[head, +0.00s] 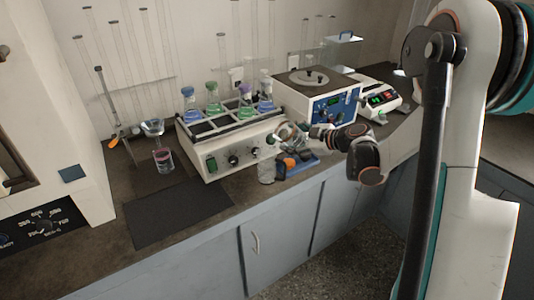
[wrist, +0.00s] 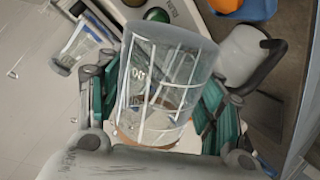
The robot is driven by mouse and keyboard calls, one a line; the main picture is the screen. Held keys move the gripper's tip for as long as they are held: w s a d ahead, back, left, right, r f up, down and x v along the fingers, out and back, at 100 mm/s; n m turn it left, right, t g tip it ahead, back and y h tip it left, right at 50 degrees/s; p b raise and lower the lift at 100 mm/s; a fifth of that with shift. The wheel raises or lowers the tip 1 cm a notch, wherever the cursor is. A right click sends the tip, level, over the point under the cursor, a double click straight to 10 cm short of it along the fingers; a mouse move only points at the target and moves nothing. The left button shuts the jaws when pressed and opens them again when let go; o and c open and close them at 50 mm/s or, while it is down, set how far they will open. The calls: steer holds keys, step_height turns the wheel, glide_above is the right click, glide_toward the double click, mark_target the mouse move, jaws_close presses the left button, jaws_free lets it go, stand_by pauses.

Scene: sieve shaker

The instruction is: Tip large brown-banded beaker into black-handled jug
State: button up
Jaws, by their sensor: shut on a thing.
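My gripper (head: 300,134) is shut on a large clear glass beaker (head: 284,133). In the wrist view the beaker (wrist: 165,75) fills the middle, with white lines on its wall and a brown band near its lower end, between the green-sided fingers. Whether anything is inside it I cannot tell. A pale translucent jug (head: 266,168) stands on the counter in front of the white shaker box, just below the beaker in the head view. In the wrist view the jug (wrist: 240,50) is partly hidden behind the beaker, with its dark handle (wrist: 262,85) to the right.
A blue tray (head: 300,164) with an orange item lies right of the jug. The white shaker box (head: 225,157) holds several coloured-stoppered flasks. A glass with pink liquid (head: 163,160) stands to the left. A dark mat (head: 180,213) lies bare at the counter's front.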

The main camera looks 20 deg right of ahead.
steer(key=shift+a+r+h+p, duration=0.1)
steer(key=shift+r+h+p, duration=0.25)
steer(key=shift+p, duration=0.2)
steer(key=shift+f+n+h+p, duration=0.25)
steer(key=shift+n+h+p, duration=0.25)
steer(key=shift+n+h, duration=0.1)
steer(key=shift+f+n+h+p, duration=0.2)
steer(key=shift+n+h+p, duration=0.3)
steer(key=shift+n+h, duration=0.1)
stand_by(1.4)
steer(key=shift+r+n+h+p, duration=0.4)
steer(key=shift+r+h+p, duration=0.15)
steer(key=shift+p, duration=0.4)
stand_by(1.4)
steer(key=shift+a+r+n+g+h+p, duration=0.3)
steer(key=shift+a+r+n+h, duration=0.1)
steer(key=shift+a+r+h, duration=0.25)
stand_by(1.4)
steer(key=shift+a+f, duration=0.1)
steer(key=shift+f, duration=0.1)
